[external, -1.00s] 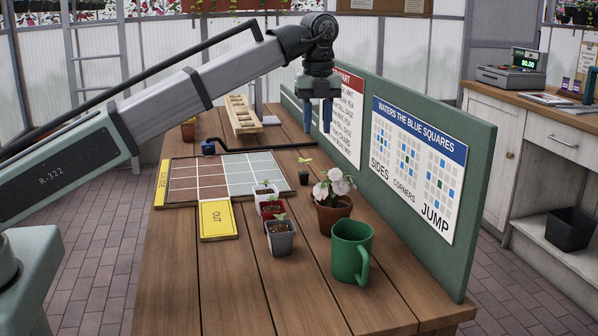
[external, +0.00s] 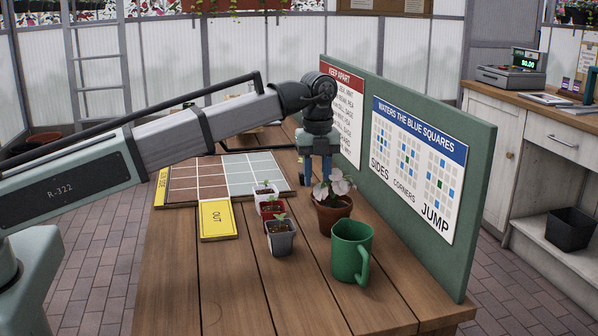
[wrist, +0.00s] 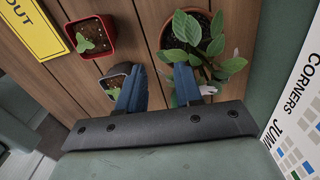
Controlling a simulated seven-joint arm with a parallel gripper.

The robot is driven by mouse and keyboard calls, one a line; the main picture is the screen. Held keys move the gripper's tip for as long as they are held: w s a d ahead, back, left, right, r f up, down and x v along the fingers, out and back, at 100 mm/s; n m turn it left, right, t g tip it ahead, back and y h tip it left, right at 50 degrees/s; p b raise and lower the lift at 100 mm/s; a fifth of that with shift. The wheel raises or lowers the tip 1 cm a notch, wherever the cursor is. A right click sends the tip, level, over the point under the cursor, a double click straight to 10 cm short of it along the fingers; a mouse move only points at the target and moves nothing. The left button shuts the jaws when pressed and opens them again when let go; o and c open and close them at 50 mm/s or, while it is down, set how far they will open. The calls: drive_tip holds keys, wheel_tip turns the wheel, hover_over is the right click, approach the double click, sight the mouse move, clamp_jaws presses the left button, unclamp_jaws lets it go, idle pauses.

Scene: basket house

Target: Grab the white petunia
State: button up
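The white petunia (external: 338,187) has pale blossoms and green leaves and stands upright in a terracotta pot (external: 333,214) on the table. In the wrist view its leaves (wrist: 190,45) fill the upper middle, and a bit of white blossom (wrist: 208,90) shows beside a finger. My gripper (external: 318,170) points down at about blossom height, just at the plant's far left in the external view. Its two blue fingers (wrist: 159,90) are apart with nothing held between them. The right finger overlaps the leaves in the wrist view; I cannot tell whether it touches them.
Small seedling pots, white (external: 265,191), red (external: 272,209) and grey (external: 281,238), stand left of the petunia. A green mug (external: 351,250) stands in front of it. A green board (external: 480,190) rises close on the right. A yellow OUT plate (external: 218,220) lies left.

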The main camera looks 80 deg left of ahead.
sight(317, 202)
drive_tip(key=shift+a+f, duration=0.15)
drive_tip(key=shift+f, duration=2.95)
drive_tip(key=shift+w, duration=0.1)
drive_tip(key=shift+c, duration=0.2)
clamp_jaws()
